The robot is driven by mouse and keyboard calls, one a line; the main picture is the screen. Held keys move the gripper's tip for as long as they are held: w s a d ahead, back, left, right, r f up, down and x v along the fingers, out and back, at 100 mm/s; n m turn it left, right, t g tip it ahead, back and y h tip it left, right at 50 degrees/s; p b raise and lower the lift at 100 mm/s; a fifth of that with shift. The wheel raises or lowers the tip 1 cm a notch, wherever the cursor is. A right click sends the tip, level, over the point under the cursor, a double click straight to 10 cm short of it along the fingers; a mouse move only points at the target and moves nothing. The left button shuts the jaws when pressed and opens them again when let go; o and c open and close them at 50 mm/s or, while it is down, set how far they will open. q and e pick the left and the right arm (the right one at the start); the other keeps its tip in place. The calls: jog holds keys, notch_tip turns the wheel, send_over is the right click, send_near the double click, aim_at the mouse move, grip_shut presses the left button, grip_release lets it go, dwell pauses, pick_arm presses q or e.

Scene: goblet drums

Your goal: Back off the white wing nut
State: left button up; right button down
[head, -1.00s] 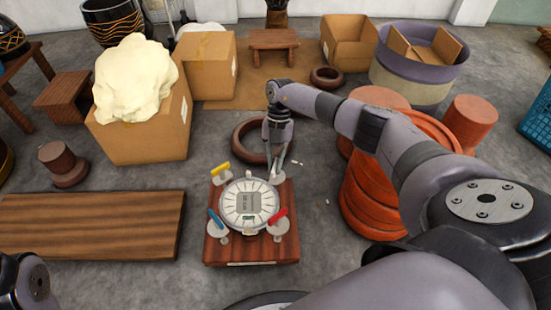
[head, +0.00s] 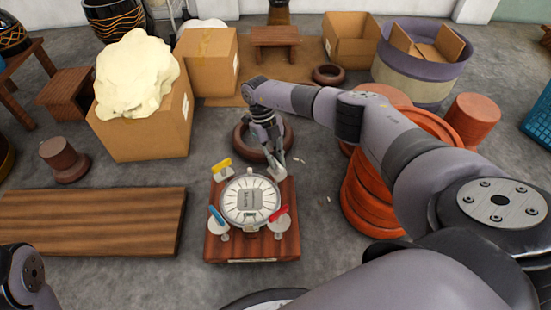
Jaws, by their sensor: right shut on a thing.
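A round white device with a grey display (head: 248,200) is mounted on a reddish wooden board (head: 276,246) on the floor. Wing nuts sit around its rim: one with a yellow wing (head: 221,168), one with a blue wing (head: 217,215) and one with a red wing (head: 279,214). The white wing nut (head: 276,173) is at the upper right of the device. My right gripper (head: 276,166) reaches down from above and is shut on the white wing nut, its fingers partly covering it. My left gripper is out of view; only part of my left arm shows at the lower left.
Orange drum shapes (head: 372,195) stand right of the board. A brown ring (head: 246,143) lies behind it. A wooden plank (head: 90,222) lies to the left, and a cardboard box (head: 150,138) with a cream lump stands behind the plank. Bare floor lies in front.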

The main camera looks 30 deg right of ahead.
jog(key=shift+n, duration=0.5)
jog(key=c, duration=1.7)
grip_release()
jog(key=shift+o, duration=0.2)
jog(key=v, duration=1.2)
jog(key=shift+s+a, duration=0.1)
